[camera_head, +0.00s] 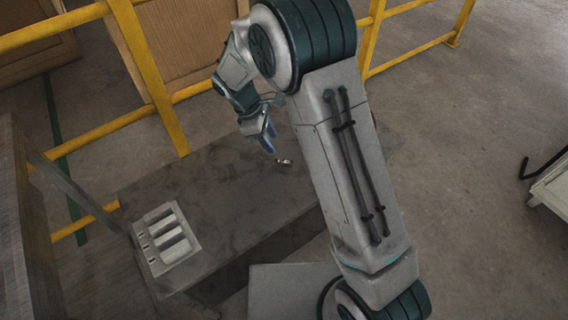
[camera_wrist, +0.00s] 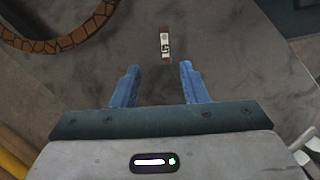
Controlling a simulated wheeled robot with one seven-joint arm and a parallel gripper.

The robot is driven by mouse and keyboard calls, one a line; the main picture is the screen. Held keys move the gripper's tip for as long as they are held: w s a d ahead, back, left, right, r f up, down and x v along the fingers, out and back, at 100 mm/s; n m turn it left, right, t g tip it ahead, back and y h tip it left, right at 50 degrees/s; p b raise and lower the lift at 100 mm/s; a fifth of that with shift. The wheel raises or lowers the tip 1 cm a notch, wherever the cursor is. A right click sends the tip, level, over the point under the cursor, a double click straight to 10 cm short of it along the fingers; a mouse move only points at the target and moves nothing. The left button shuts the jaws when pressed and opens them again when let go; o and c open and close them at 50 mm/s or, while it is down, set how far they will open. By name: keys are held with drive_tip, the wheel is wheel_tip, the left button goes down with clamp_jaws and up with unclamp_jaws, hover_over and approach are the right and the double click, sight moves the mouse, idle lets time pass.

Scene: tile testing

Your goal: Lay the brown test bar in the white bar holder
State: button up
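The brown test bar (camera_wrist: 165,57) is small and mostly covered by a white label with dark marks. It lies on the grey table in the wrist view, ahead of my gripper (camera_wrist: 158,70) and roughly between the lines of its fingers. My gripper's blue fingers are wide apart with nothing between them. In the head view my gripper (camera_head: 270,140) points down just above and beside the bar (camera_head: 284,161), near the table's far right part.
The dark grey table (camera_head: 205,190) is clear between bar and holder. A yellow railing (camera_head: 150,70) runs behind it, with wooden crates (camera_head: 190,35) beyond. A dark panel (camera_head: 30,240) stands at left. A brown segmented curve (camera_wrist: 60,42) crosses the wrist view's upper left.

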sight(283, 161)
drive_tip(key=x, duration=0.5)
drive_tip(key=b+x, duration=0.1)
drive_tip(key=x, duration=0.1)
drive_tip(key=shift+s+a+f, duration=0.1)
drive_tip(key=shift+s+f, duration=0.05)
drive_tip(key=shift+s, duration=0.2)
drive_tip(key=shift+f, duration=0.4)
clamp_jaws()
